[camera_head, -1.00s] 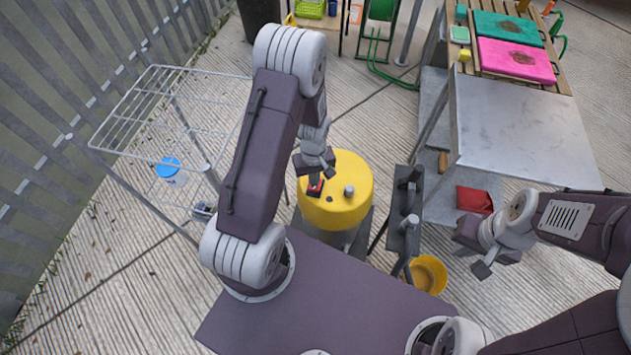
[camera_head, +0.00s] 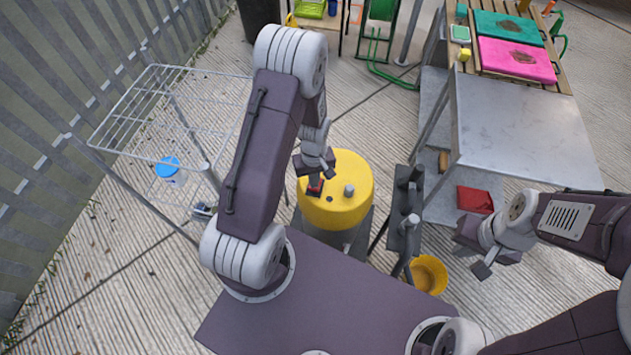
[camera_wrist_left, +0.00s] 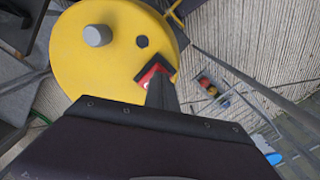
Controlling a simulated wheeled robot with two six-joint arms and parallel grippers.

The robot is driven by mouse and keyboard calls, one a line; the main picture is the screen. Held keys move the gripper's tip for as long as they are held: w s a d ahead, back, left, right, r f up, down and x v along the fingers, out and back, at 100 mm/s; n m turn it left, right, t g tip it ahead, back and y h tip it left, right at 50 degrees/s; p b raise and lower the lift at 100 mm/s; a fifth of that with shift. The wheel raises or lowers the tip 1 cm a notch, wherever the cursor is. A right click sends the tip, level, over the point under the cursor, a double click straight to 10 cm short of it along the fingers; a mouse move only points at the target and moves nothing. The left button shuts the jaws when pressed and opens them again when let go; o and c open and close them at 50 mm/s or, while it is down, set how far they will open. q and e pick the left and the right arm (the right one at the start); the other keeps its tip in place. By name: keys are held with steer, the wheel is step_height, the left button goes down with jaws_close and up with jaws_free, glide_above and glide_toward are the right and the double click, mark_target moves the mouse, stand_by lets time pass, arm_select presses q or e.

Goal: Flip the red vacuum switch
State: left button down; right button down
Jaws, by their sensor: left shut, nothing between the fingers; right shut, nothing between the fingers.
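The yellow vacuum (camera_head: 345,207) stands in front of me with a grey knob on its top. Its red switch (camera_head: 316,185) sits in a dark housing at the left of the yellow top. My left gripper (camera_head: 317,183) is shut and empty, fingertips down at the switch and partly covering it. In the left wrist view the red switch (camera_wrist_left: 150,74) shows beside the shut fingertips (camera_wrist_left: 157,80); I cannot tell whether they touch it. My right gripper (camera_head: 480,258) is off to the right, away from the vacuum, its fingertips only partly clear.
A wire rack (camera_head: 180,115) stands left of the vacuum. A dark stand (camera_head: 404,215) is close on its right, with a yellow bucket (camera_head: 428,273) below. A metal table (camera_head: 520,125) is at the right, with pink and green boards behind it.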

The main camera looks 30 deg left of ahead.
arm_select(q)
steer(key=shift+f+b, duration=0.45)
steer(key=shift+f, duration=0.25)
step_height(320, 180, up, 7)
steer(key=p, duration=0.6)
steer(key=shift+r+p, duration=0.15)
steer(key=shift+p, duration=0.2)
